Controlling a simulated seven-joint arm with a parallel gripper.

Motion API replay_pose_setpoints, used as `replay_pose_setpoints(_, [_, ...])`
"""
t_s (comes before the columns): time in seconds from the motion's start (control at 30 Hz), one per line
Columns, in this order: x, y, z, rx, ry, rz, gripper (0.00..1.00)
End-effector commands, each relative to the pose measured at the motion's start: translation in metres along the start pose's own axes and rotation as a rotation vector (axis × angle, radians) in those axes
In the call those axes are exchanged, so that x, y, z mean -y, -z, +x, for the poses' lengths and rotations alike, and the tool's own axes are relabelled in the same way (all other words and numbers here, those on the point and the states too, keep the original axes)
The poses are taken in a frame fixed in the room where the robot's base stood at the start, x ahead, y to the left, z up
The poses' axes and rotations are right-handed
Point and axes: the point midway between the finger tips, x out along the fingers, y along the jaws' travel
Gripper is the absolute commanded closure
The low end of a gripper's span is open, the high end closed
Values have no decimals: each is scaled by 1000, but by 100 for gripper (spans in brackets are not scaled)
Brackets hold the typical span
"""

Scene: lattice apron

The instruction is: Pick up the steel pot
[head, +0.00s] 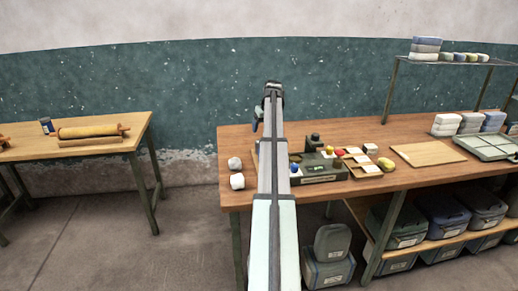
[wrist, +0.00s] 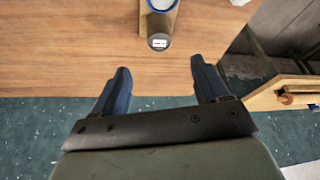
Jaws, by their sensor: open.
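A dark grey cylindrical pot (wrist: 158,30) with a blue rim and a small white label shows at the top edge of the wrist view, partly cut off. It appears to be the steel pot and stands on a narrow wooden board on the table. In the head view my arm hides that spot. My gripper (wrist: 160,70) is open and empty, its two blue fingers spread over the table's edge. The pot lies beyond the fingertips, roughly centred between them, apart from both. In the head view my gripper (head: 265,112) is mostly hidden behind my arm.
A dark green device (head: 320,168) and small coloured items stand just right of my arm. Farther right are a bare board (head: 428,153) and a tray (head: 490,147). A rolling pin (head: 88,132) lies on the left table.

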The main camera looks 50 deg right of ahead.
Motion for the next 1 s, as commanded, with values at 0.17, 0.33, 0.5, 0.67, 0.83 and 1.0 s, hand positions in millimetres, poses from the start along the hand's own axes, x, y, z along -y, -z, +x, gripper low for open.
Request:
replay_pose_setpoints(0.17, [0,0,22,2,1,0,26])
replay_pose_setpoints(0.33, [1,0,51,2,2,0,26])
replay_pose_setpoints(0.5, [1,1,76,2,1,0,26])
replay_pose_setpoints(0.67, [1,1,84,0,1,0,26])
replay_pose_setpoints(0.83, [0,1,96,2,2,1,26])
replay_pose_setpoints(1.0, [-1,2,119,2,1,0,26])
